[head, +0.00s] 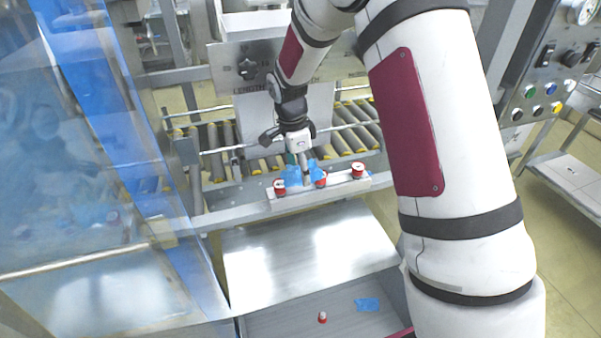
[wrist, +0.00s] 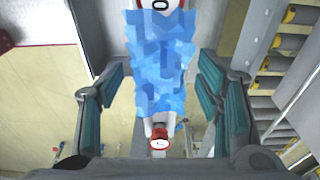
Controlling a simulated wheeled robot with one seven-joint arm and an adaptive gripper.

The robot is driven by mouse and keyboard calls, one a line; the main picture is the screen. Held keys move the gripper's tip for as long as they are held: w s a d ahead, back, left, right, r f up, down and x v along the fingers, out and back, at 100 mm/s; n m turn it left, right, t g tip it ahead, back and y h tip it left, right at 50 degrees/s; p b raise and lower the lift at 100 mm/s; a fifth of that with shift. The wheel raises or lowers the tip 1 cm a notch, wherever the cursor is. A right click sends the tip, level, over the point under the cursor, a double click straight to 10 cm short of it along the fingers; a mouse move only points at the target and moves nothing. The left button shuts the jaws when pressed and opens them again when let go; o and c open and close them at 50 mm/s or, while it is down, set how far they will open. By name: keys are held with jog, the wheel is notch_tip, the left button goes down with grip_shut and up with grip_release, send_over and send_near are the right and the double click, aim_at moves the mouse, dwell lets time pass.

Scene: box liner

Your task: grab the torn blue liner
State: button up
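The torn blue liner (head: 296,177) is a crumpled light-blue sheet at the bar with red-and-white knobs, in the middle of the head view. My gripper (head: 304,166) is right at it, pointing down, and hides part of it. In the wrist view the liner (wrist: 160,62) fills the space between my open fingers (wrist: 161,88). Gaps show between it and the teal finger pads on both sides. I cannot tell how far it is from the fingers in depth.
Red-and-white knobs (head: 358,169) stand along the bar beside the liner. A roller conveyor (head: 345,138) lies behind. A grey tray (head: 285,327) in front holds a blue scrap (head: 367,304) and a red-and-white piece (head: 322,317). A translucent blue panel (head: 60,150) closes the left side.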

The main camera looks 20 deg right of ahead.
jog(key=c, duration=0.4)
jog(key=shift+c, duration=0.2)
